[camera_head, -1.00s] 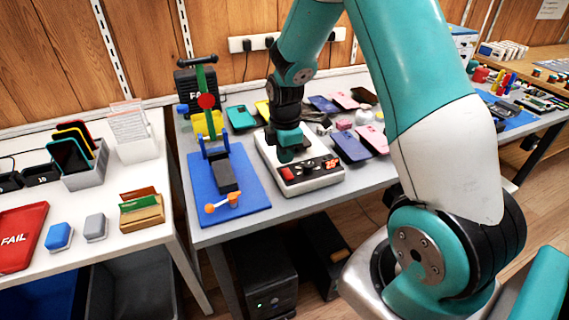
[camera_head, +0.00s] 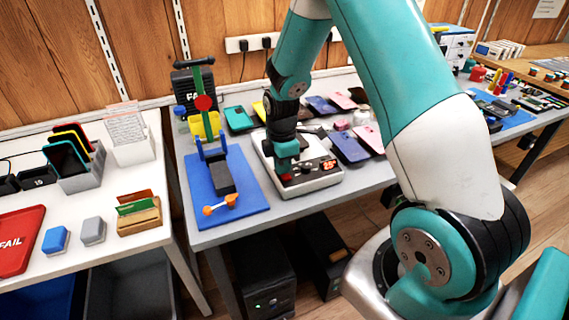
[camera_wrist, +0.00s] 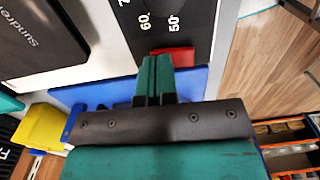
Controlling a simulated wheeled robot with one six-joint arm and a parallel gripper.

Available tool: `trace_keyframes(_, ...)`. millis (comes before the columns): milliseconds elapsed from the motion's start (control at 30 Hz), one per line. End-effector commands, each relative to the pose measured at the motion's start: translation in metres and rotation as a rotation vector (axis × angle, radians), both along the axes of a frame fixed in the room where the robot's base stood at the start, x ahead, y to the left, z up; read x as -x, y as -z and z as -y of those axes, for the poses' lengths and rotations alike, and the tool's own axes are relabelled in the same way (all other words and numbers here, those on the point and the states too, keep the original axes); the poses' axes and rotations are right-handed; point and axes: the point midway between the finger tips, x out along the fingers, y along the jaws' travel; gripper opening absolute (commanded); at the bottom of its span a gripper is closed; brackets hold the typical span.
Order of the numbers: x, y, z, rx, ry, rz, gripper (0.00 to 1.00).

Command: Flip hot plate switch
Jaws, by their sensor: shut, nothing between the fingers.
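The hot plate (camera_head: 318,183) is a white box with a dark front panel and a lit red display (camera_head: 328,164), on the grey table. Its red switch (camera_head: 286,177) is at the left end of the panel. In the wrist view the red switch (camera_wrist: 180,55) shows just beyond my fingertips, partly hidden by them. My gripper (camera_wrist: 157,62) has its teal fingers shut together with nothing between them. In the head view my gripper (camera_head: 285,165) points down at the switch. I cannot tell whether the fingertips touch it.
A blue mat (camera_head: 250,205) with a press-like fixture and an orange-ended tool (camera_head: 221,205) lies left of the hot plate. Several phones (camera_head: 348,147) lie behind and to the right. A white table (camera_head: 115,250) with a red FAIL tray (camera_head: 18,240) stands at the left.

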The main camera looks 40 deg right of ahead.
Motion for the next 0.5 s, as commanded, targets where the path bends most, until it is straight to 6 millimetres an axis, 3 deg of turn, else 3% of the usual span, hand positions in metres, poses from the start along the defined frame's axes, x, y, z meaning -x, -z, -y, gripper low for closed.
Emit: trace_keyframes(500, 0.015, -0.006, -0.003, 0.0, 0.001, -0.001, 0.0)
